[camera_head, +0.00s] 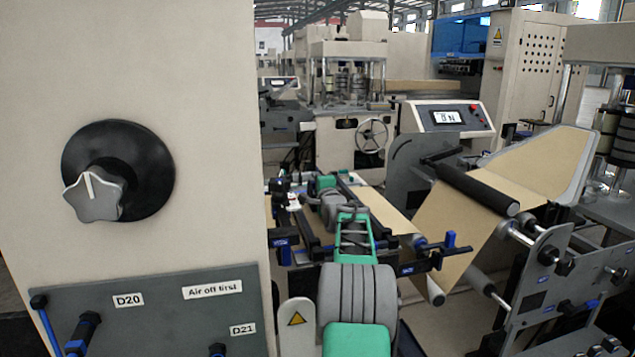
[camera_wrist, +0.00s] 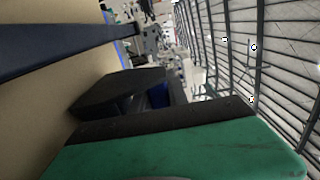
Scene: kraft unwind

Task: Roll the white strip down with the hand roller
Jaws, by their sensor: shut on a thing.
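My gripper (camera_wrist: 150,100) shows in the wrist view as dark jaws beyond a green casing. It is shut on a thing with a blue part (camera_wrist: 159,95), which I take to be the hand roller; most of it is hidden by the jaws. In the head view my green and grey arm reaches to the splice bench, and its wrist covers the jaws. A tan kraft web (camera_head: 383,211) lies on the bench beside my wrist. A small white piece (camera_head: 293,203) shows left of my wrist; I cannot tell whether it is the white strip.
A dark blue bar (camera_wrist: 60,50) crosses the upper left of the wrist view. A black roller (camera_head: 475,188) carries the web at the right.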

